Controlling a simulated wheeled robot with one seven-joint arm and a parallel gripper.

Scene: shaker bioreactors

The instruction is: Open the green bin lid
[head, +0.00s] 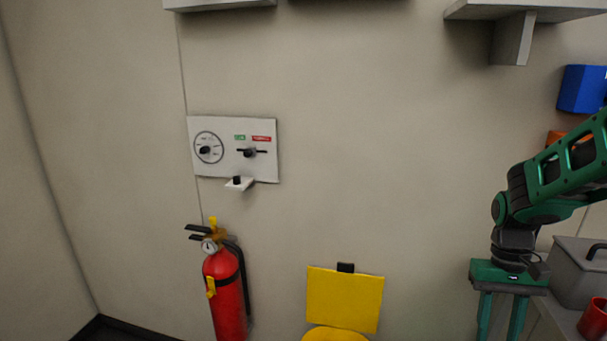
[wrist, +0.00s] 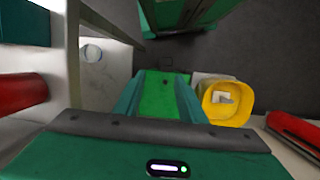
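The green bin's lid (wrist: 160,100) shows in the wrist view as a bright green surface with a small dark piece near its far edge. It appears shut. My gripper (head: 501,330) points down at the right of the head view, with its two teal fingers apart. In the wrist view the fingers of my gripper (wrist: 160,97) flank the green lid in the picture, and nothing is seen held between them. The lid appears below the fingers; I cannot tell the gap or any contact. The green bin is not visible in the head view.
A yellow bin (wrist: 228,103) stands open beside the green one, something white inside; its raised lid (head: 345,299) shows against the wall. A red fire extinguisher (head: 226,290) is further left. A counter with a grey box (head: 580,275) and red cup (head: 594,320) flanks my gripper.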

